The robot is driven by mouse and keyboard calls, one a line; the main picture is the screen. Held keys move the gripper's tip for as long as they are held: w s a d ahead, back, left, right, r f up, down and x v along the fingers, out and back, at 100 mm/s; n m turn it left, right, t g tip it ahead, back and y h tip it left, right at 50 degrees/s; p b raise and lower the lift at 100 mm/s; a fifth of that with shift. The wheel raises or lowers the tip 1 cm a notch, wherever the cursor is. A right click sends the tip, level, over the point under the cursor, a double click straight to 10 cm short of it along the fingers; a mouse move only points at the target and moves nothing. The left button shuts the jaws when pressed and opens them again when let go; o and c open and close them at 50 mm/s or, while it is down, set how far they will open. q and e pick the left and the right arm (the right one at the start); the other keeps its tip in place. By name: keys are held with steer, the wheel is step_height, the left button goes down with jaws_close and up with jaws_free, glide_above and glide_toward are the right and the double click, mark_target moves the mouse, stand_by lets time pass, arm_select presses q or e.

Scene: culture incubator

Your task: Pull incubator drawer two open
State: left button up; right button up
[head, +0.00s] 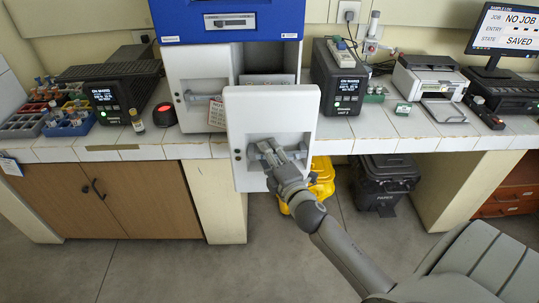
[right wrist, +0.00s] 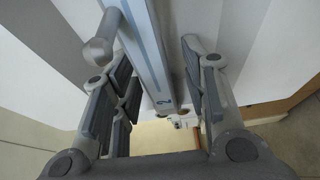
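The incubator (head: 232,22) has a blue top and white body. Its right-hand drawer front (head: 242,110) stands well forward of the body, past the counter edge, so this drawer is open. My right gripper (head: 280,150) is at this drawer's grey handle (head: 262,147). In the right wrist view the fingers (right wrist: 158,105) are spread apart, with a grey-blue strip (right wrist: 150,55) between them. I cannot tell whether either finger touches the handle. My left gripper is not in view.
The left-hand drawer (head: 195,75) looks shut. A black unit (head: 337,85) and a printer (head: 430,80) stand right on the tiled counter. Tube racks (head: 65,120) stand left. A yellow case (head: 322,175) and black case (head: 385,180) sit on the floor below.

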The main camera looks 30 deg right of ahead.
steer(key=shift+s, duration=0.15)
steer(key=s+a, duration=0.2)
steer(key=s, duration=0.9)
steer(key=shift+s, duration=0.3)
